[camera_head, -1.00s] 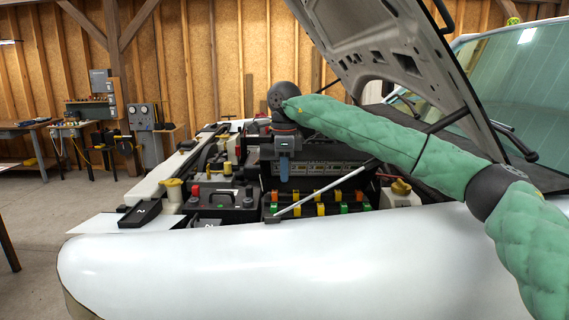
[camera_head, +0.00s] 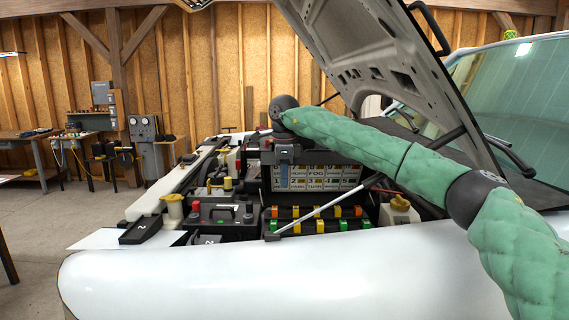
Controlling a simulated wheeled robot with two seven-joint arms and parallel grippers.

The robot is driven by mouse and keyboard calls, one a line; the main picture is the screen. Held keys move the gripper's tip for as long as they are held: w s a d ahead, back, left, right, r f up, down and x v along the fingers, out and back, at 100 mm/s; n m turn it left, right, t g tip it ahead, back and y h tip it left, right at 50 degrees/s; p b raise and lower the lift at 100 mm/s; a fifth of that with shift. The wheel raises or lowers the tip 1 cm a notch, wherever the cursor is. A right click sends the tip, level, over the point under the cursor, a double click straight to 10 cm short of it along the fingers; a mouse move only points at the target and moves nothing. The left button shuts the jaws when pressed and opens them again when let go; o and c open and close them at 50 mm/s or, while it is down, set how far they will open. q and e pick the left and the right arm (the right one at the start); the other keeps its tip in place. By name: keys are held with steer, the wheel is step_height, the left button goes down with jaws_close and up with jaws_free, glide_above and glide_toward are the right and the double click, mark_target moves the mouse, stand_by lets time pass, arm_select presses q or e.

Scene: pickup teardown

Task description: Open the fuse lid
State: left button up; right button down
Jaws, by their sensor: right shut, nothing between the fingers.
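The fuse box (camera_head: 342,226) sits in the engine bay with rows of green, yellow, orange and red fuses uncovered. Its lid (camera_head: 325,179) stands raised behind the fuses, and its labelled inner face is turned towards me. My right gripper (camera_head: 284,184) comes down from the green-sleeved right arm. It is shut with nothing between its blue fingers. It is in front of the lid's upper left part and hides some of the label; I cannot tell whether it touches. My left gripper is not in view.
The raised hood (camera_head: 375,75) hangs over the bay, above my right arm. A thin grey rod (camera_head: 330,205) crosses in front of the fuses. A battery (camera_head: 222,217) is left of the fuse box and a yellow-capped reservoir (camera_head: 399,211) right. The white fender (camera_head: 250,280) is in front.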

steer(key=shift+w+r+p, duration=0.2)
steer(key=shift+w+p, duration=2.2)
steer(key=shift+w, duration=1.85)
steer(key=shift+w+f, duration=0.1)
steer(key=shift+w, duration=0.3)
steer(key=shift+s, duration=0.1)
steer(key=shift+s+r+b, duration=0.6)
steer(key=shift+s+r, duration=1.05)
steer(key=shift+s, duration=0.25)
steer(key=shift+s+r+b, duration=0.55)
steer(key=shift+s+r, duration=1.1)
steer(key=shift+s, duration=0.2)
